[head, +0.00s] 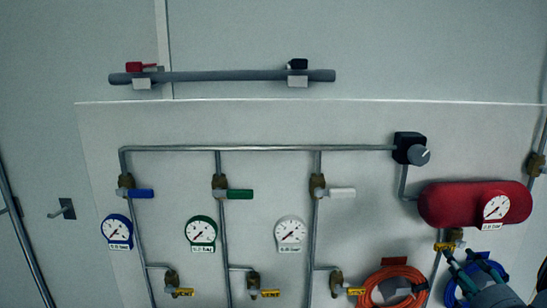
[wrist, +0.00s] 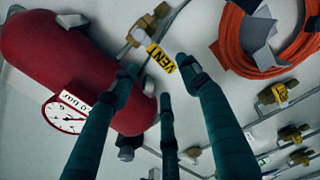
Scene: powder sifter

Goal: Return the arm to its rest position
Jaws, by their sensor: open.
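My gripper (head: 476,274) is at the lower right of the head view, in front of the wall panel and just below the red tank (head: 462,204). In the wrist view my gripper (wrist: 160,78) shows three dark green fingers, spread apart with nothing between them. A yellow-tagged vent valve (wrist: 158,52) lies just beyond the fingertips, and the red tank (wrist: 60,62) is at the left. I cannot tell whether any finger touches the valve or the tank. The rest of my arm is outside the head view.
An orange coiled hose (head: 393,284) hangs left of my gripper, and a blue coiled hose (head: 494,272) is partly hidden behind it. Pipes with blue (head: 139,194), green (head: 239,194) and white (head: 341,192) valve handles and gauges run across the panel. A grey bar (head: 222,76) is mounted above.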

